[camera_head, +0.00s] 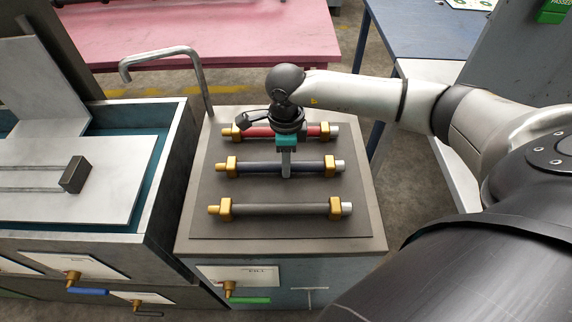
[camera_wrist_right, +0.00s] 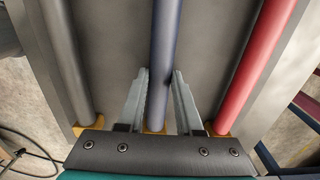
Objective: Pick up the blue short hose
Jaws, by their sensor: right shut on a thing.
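The blue short hose (camera_head: 257,168) is the middle of three parallel hoses on the dark mat (camera_head: 283,190) in the head view. It has brass blocks near its ends and a silver tip at its right. My right gripper (camera_head: 286,173) points down over its middle and is shut on it. In the right wrist view my gripper's two fingers (camera_wrist_right: 160,78) lie on either side of the blue hose (camera_wrist_right: 165,45). No lift off the mat is visible. My left gripper is not in view.
A red hose (camera_head: 312,131) lies behind the blue one, partly hidden by my right gripper. A grey hose (camera_head: 280,209) lies in front. A bent metal pipe (camera_head: 190,52) stands at the back left corner. A metal basin (camera_head: 178,150) is at left.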

